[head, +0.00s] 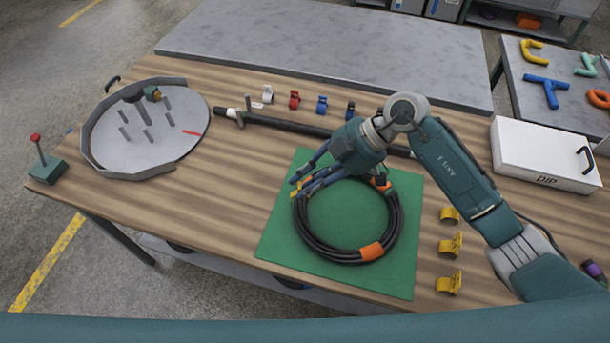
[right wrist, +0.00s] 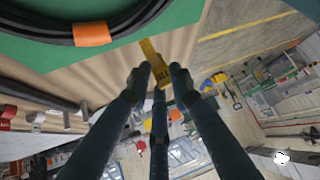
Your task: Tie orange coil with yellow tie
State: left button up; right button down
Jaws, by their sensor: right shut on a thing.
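A black hose coil with orange bands (head: 371,251) lies on a green mat (head: 276,231); part of it shows at the top left in the right wrist view (right wrist: 92,33). My right gripper (head: 303,181) is over the coil's upper left part. In the right wrist view its fingers (right wrist: 158,77) are shut on a yellow tie (right wrist: 151,50), which sticks out past the fingertips, apart from the coil in that picture. More yellow ties (head: 449,214) (head: 450,245) (head: 449,283) stand in a column right of the mat. My left gripper is not in view.
White, red, blue and dark clips (head: 295,99) stand in a row behind a long black rod (head: 285,128). A round grey tray with pegs (head: 160,152) is at the left, beside a red-knobbed lever (head: 42,160). A white box (head: 543,155) is at the right.

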jog(key=shift+r+p, duration=0.15)
jog(key=shift+p, duration=0.4)
jog(key=shift+f, duration=1.7)
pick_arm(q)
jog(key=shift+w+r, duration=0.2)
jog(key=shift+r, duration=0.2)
pick_arm(e)
jog(key=shift+f, duration=0.4)
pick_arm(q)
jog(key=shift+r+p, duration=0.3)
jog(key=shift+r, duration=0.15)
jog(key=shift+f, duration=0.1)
pick_arm(e)
jog(key=shift+f, duration=0.2)
